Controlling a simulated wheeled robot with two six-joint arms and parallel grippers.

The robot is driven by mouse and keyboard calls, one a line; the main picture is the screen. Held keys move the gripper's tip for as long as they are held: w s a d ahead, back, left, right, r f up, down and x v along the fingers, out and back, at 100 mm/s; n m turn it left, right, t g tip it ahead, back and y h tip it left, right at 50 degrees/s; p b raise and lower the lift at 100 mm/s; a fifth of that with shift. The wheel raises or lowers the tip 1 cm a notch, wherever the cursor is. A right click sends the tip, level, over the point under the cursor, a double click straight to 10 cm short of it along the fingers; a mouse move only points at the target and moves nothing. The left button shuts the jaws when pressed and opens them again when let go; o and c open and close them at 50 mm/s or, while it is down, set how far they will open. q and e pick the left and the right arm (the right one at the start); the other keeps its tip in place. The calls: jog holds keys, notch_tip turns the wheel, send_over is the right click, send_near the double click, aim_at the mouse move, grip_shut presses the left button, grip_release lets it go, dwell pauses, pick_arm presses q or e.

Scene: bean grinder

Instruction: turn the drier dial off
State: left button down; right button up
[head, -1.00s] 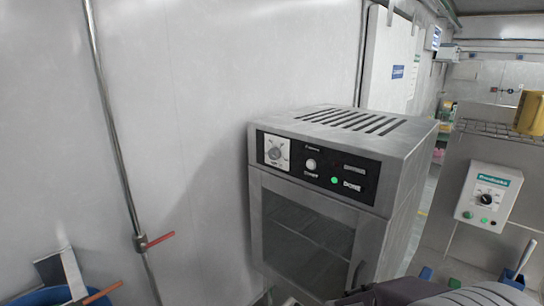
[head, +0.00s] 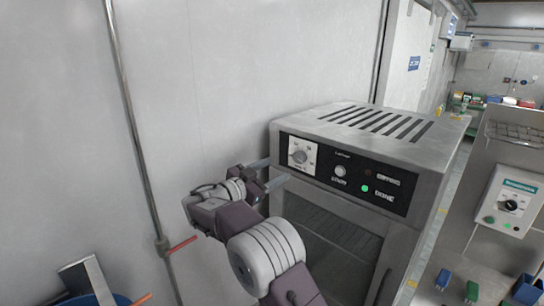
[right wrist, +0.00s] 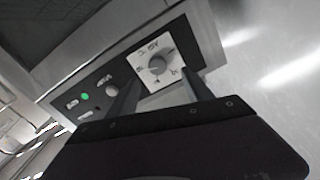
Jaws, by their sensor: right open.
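The drier (head: 400,150) is a grey metal box with a vented top and a black control panel. Its dial (head: 299,156) is a round knob on a white square plate at the left end of the panel. My right gripper (head: 270,170) is open, in front of the panel's left end, with its fingers pointing at the dial. In the right wrist view the dial (right wrist: 157,65) lies ahead between the two open fingertips (right wrist: 160,90), and no finger appears closed on it. My left gripper is not in view.
A start button (head: 340,171) and a lit green lamp (head: 365,188) sit right of the dial. A pipe with a red lever (head: 183,244) runs down the wall on the left. A white control box (head: 510,202) hangs at the right.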

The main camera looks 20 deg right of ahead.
aim_at(298, 160)
jog(key=p+x, duration=0.2)
jog(key=x, duration=0.1)
jog(key=p+x, duration=0.4)
jog(key=x, duration=0.1)
jog(key=shift+d+r, duration=0.25)
jog(key=shift+d, duration=0.15)
jog(key=shift+d+f, duration=0.1)
jog(key=shift+d, duration=0.3)
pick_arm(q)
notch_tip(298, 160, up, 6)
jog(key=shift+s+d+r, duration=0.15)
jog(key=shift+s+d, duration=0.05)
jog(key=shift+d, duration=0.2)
pick_arm(e)
jog(key=shift+s+d+f, duration=0.1)
